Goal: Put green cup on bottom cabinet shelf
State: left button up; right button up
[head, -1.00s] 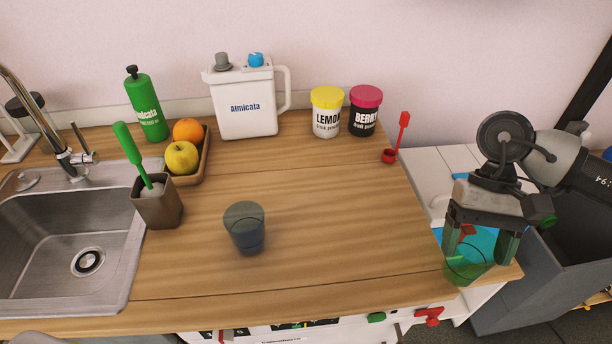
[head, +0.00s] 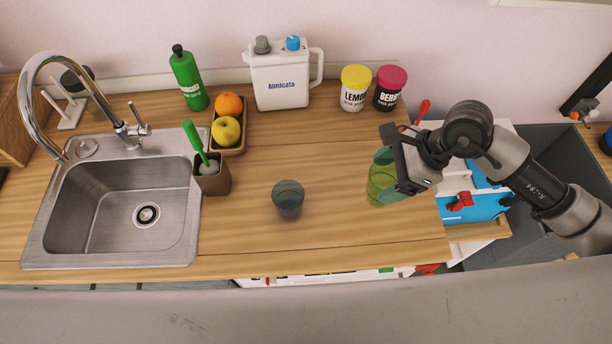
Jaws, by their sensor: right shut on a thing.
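The green cup (head: 377,187) is translucent and held by my right gripper (head: 384,178) over the right part of the wooden counter. The gripper is shut on the cup, and its wrist hides part of the cup's right side. I cannot tell whether the cup touches the counter. My left gripper is not in view. No bottom cabinet shelf can be made out; only a strip of the cabinet front shows below the counter edge.
A dark translucent cup (head: 288,198) stands mid-counter. The sink (head: 125,205) is at left, with a brush holder (head: 212,176) beside it. A fruit tray (head: 238,147), white jug (head: 281,80), yellow-lidded jar (head: 354,88) and pink-lidded jar (head: 390,88) stand behind.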

jog(key=shift+w+a+r+m+t+p, duration=0.3)
jog(key=shift+r+m+p, duration=0.1)
jog(key=shift+m, duration=0.1)
jog(key=w+a+f+p, duration=0.2)
jog(key=a+f, duration=0.1)
jog(key=w+a+f+p, duration=0.2)
jog(key=a+f, duration=0.1)
jog(key=f, duration=0.1)
jog(key=w+a+f+p, duration=0.2)
jog(key=a+f, duration=0.1)
jog(key=shift+w+f+p, duration=0.2)
jog(key=shift+w+p, duration=0.05)
jog(key=shift+p, duration=0.1)
jog(key=shift+f, duration=0.3)
jog(key=shift+f, duration=0.1)
jog(key=shift+f, duration=0.15)
jog(key=o, duration=0.9)
